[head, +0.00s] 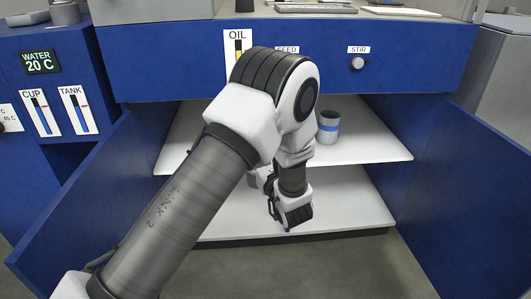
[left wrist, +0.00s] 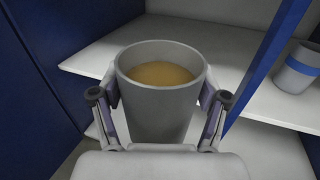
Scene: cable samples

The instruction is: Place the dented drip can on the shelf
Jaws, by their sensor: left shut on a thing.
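My left gripper (left wrist: 159,90) is shut on a grey can (left wrist: 160,118), one finger on each side of it. The can is open at the top, looks upright and holds amber liquid. I cannot make out a dent on it. In the head view my left arm reaches into the open cabinet and hides the can. The white upper shelf (head: 375,148) lies behind the can in the left wrist view (left wrist: 90,52). I cannot tell whether the can touches a surface. My right gripper is not in view.
A grey can with a blue band (head: 328,127) stands on the upper shelf; it shows at right in the left wrist view (left wrist: 298,72). A lower shelf (head: 350,205) lies below. Open blue doors (head: 75,210) (head: 460,200) flank the cabinet. The upper shelf's right part is clear.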

